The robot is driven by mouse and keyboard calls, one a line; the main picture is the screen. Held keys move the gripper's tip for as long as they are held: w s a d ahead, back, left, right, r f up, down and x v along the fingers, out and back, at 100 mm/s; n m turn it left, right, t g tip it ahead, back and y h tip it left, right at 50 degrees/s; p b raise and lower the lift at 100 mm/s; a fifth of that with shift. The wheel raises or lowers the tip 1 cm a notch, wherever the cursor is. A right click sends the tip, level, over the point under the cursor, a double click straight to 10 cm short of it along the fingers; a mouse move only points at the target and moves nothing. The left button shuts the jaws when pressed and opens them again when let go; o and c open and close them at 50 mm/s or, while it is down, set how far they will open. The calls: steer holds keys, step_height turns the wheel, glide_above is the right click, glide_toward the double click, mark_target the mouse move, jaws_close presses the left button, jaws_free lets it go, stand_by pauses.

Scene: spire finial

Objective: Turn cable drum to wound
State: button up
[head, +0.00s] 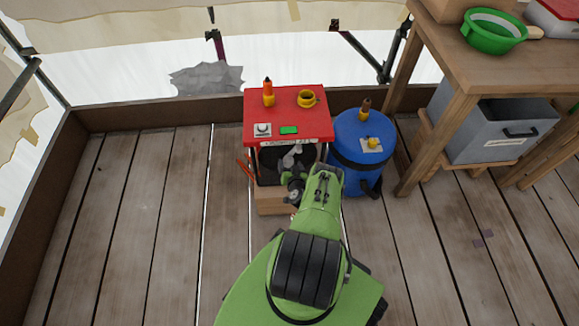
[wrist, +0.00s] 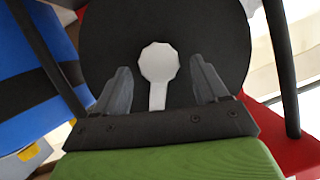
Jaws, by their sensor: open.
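The cable drum (wrist: 112,38) shows in the wrist view as a large black disc with a pale grey handle (wrist: 158,70) at its middle. The handle has a many-sided head and a straight stem. My gripper (wrist: 158,80) is open, with one finger on each side of the handle and a gap to both. I cannot tell how deep the fingers reach. In the head view the drum (head: 268,168) sits under a red-topped stand (head: 288,104). There my gripper (head: 292,180) is in front of the drum and hides part of it.
A blue barrel (head: 352,135) stands close on the right of the stand. A wooden bench (head: 480,68) with a green bowl (head: 494,32) and a grey bin (head: 490,130) is further right. The plank floor on the left is clear.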

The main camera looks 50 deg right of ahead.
steer(key=shift+x, duration=0.8)
steer(key=shift+c, duration=0.5)
jaws_close()
